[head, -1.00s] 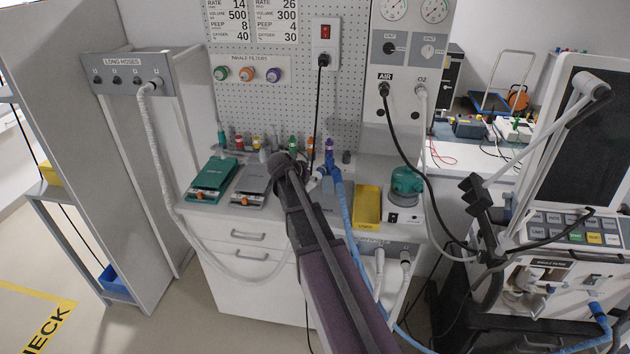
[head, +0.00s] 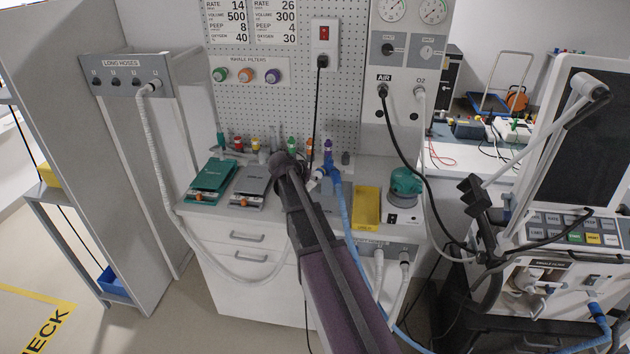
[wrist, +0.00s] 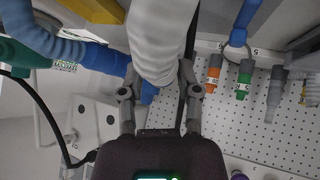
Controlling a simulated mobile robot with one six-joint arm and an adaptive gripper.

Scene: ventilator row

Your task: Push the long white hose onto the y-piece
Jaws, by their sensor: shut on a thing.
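The long white hose (head: 165,160) hangs from the long hoses rack at the left, loops down past the bench front and rises toward my gripper. In the wrist view the white hose (wrist: 160,40) fills the space between the fingers. My gripper (wrist: 159,95) is shut on it. In the head view my own arm hides the gripped end. The blue y-piece (head: 331,174) stands on the bench just right of my gripper, with a blue hose (head: 352,235) running down from it. In the wrist view a blue part (wrist: 148,92) shows just behind the hose; whether they are joined cannot be told.
A teal device (head: 212,180) and a grey device (head: 250,186) lie left of my arm. A yellow tray (head: 367,206) and a green-topped unit (head: 405,190) stand to the right. Coloured filters line the pegboard's foot. The ventilator (head: 565,235) stands at far right.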

